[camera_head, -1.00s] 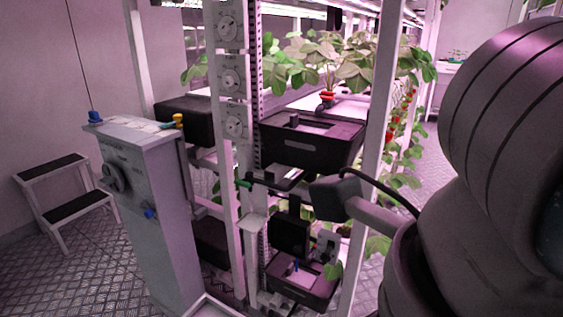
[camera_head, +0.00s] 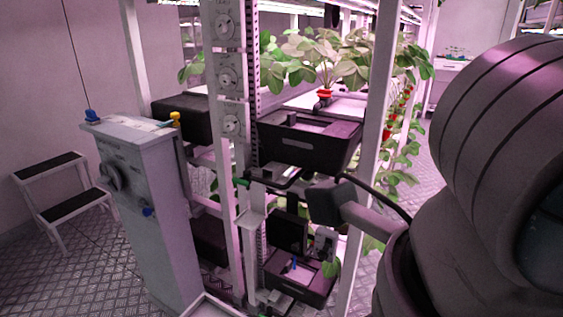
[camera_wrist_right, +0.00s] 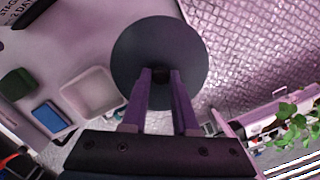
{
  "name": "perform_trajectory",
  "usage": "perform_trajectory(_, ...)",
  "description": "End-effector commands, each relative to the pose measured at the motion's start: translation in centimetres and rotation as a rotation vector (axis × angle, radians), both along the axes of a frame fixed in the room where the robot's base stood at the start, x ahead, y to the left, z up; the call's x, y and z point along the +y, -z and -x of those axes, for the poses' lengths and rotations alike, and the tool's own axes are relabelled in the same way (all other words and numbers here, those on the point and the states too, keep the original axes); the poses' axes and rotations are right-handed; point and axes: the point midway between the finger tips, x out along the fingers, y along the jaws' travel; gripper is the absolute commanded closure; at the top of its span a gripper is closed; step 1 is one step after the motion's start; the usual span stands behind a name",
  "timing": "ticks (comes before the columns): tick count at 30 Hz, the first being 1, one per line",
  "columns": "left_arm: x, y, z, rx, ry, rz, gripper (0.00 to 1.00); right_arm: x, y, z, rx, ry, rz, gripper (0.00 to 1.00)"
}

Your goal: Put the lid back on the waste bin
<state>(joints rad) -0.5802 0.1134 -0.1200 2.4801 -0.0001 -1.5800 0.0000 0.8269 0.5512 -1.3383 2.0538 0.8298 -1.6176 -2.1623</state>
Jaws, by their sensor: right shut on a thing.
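In the right wrist view my right gripper (camera_wrist_right: 160,76) is shut on a small dark knob at the middle of a round dark grey disc, which looks like the lid (camera_wrist_right: 150,42). The lid is seen flat beyond the fingers, and it hides what lies behind it. I cannot make out the waste bin in any view. My left gripper is not in view. In the head view my dark right arm fills the right side, and its gripper does not show there.
In the right wrist view, a white square tray (camera_wrist_right: 93,92), a blue block (camera_wrist_right: 49,117) and a green block (camera_wrist_right: 18,84) are on a pale surface at left. Metal floor lies at upper right. The head view shows plant racks, a grey cabinet (camera_head: 150,200) and a step stool (camera_head: 62,200).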

Motion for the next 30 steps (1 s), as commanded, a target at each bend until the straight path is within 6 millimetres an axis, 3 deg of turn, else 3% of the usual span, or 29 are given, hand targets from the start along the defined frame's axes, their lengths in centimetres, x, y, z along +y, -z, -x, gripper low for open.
perform_trajectory(4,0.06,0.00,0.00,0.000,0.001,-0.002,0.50,0.00,-0.01,-0.01,0.000,0.000,0.000,1.00)
perform_trajectory(5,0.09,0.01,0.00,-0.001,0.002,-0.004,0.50,0.00,-0.01,-0.01,0.000,0.000,0.000,0.69)
perform_trajectory(13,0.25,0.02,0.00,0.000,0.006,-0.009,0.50,0.00,-0.01,-0.01,0.000,0.000,0.000,0.39)
perform_trajectory(19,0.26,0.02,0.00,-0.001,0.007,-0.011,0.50,0.00,-0.01,0.00,0.000,0.000,0.000,0.36)
perform_trajectory(27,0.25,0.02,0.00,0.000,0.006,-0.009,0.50,0.00,-0.01,0.00,0.000,0.000,0.000,0.08)
perform_trajectory(30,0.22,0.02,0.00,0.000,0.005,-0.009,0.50,0.01,-0.01,0.00,0.000,0.000,0.000,0.08)
